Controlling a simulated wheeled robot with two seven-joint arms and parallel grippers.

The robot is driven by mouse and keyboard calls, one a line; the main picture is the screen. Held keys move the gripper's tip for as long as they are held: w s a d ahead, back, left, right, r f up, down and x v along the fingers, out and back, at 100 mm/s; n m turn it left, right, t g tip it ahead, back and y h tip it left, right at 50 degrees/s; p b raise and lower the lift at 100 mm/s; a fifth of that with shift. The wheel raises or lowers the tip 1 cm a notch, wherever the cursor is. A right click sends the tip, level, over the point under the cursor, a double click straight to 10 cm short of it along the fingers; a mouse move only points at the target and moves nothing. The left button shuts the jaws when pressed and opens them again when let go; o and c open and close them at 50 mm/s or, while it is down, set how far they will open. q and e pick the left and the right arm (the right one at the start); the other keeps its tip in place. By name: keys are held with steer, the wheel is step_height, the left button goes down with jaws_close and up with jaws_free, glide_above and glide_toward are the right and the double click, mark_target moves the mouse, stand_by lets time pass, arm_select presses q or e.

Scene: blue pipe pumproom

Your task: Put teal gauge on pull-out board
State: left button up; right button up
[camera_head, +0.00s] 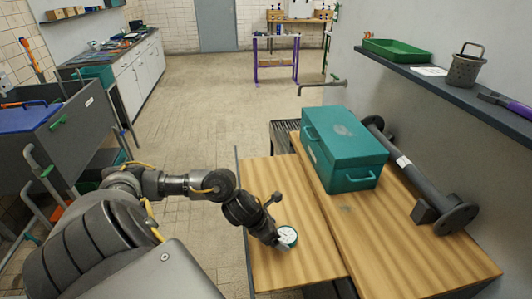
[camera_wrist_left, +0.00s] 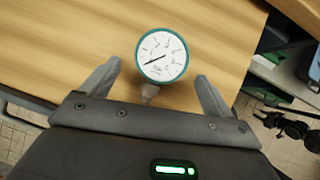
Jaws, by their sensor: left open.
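The teal gauge (camera_head: 288,236) has a round white dial and a teal rim. It appears to rest face up on the wooden pull-out board (camera_head: 265,185), near the board's front part. In the left wrist view the gauge (camera_wrist_left: 162,54) sits at the top middle, with its short stem pointing toward my gripper. My left gripper (camera_head: 279,241) is at the gauge, fingers open. In the left wrist view its fingers (camera_wrist_left: 158,82) stand apart on either side of the stem, with gaps on both sides. My right gripper is not in view.
A teal toolbox (camera_head: 340,150) and a dark flanged pipe (camera_head: 418,180) lie on the bench top (camera_head: 405,245) right of the board. A wall shelf (camera_head: 450,92) holds a green tray (camera_head: 397,51) and a grey basket (camera_head: 465,70). The board's far part is clear.

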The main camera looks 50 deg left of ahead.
arm_select(q)
steer(key=v, duration=1)
steer(key=shift+s, duration=0.1)
